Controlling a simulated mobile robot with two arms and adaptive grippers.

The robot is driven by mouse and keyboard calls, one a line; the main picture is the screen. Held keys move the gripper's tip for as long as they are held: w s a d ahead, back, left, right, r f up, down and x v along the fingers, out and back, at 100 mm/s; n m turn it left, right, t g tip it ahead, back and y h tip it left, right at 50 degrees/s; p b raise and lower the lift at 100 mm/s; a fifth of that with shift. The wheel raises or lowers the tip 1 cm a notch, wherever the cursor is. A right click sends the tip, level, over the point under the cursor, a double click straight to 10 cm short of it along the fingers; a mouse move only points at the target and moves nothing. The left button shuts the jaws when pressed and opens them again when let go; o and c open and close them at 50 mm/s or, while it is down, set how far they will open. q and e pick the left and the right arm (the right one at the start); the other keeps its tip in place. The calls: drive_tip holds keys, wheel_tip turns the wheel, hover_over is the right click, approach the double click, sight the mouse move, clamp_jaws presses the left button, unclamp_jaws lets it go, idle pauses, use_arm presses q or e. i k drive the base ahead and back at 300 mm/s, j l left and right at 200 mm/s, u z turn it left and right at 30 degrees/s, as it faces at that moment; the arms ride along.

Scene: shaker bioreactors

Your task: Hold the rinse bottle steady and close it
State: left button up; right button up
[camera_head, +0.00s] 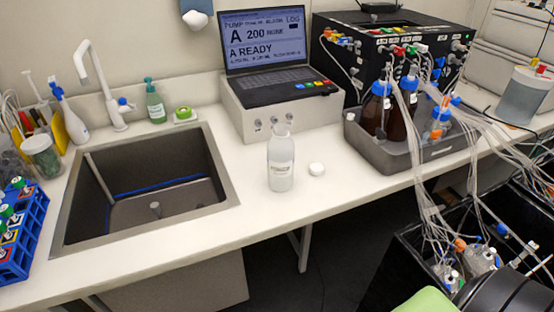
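The rinse bottle (281,165) is a clear bottle with a white label, standing upright on the white counter between the sink and the grey tray. Its mouth looks open, with no cap on it. A small white cap (317,169) lies on the counter just to the right of the bottle, apart from it. Neither of my grippers can be made out in the head view. A dark rounded part and a green part show at the bottom right corner; I cannot tell what they belong to.
A sink (142,190) with a tap (97,85) lies left of the bottle. A laptop (268,55) sits on a white box behind it. A grey tray (382,158) with brown bottles and tubing stands to the right. The counter's front strip is clear.

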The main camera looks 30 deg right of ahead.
sight(280, 147)
drive_tip(key=z, duration=1.25)
